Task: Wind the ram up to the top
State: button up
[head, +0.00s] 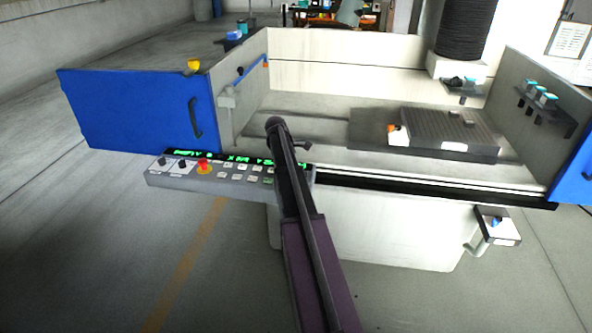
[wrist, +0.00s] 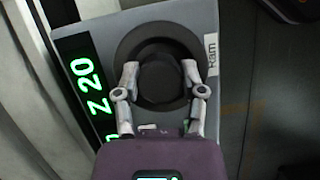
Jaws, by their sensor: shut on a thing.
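The ram knob (wrist: 162,84) is a dark, round, faceted knob in a wider dark ring. It sits on a grey panel face with a white label reading "Ram" (wrist: 211,54) on its right. My gripper (wrist: 161,66) has one finger on each side of the knob and is shut on it. A black display (wrist: 84,78) with green characters, "Z 20", runs along the left; its lower line is cut off. In the head view the control panel (head: 165,180) stands at the machine's front left, and my arm hides the knob and my gripper there.
On the panel are a red stop button (head: 204,165) and several pale keys. The open machine tank (head: 310,126) lies behind, with a dark block (head: 450,130) on its bed. A blue door (head: 140,112) stands at the left. The floor at front left is clear.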

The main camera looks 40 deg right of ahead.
jog(key=n, duration=0.2)
jog(key=n+t+h, duration=0.1)
jog(key=n, duration=0.2)
jog(key=shift+s+a+n+t, duration=0.2)
jog(key=shift+n+t, duration=0.1)
jog(key=n+t, duration=0.1)
jog(key=n, duration=0.3)
jog(key=shift+f+n+t+h, duration=0.1)
jog(key=shift+n+t+h, duration=0.3)
jog(key=shift+w, duration=0.1)
jog(key=o, duration=1.1)
jog(key=shift+o, duration=0.2)
jog(key=shift+w+d, duration=0.1)
jog(key=shift+d, duration=0.05)
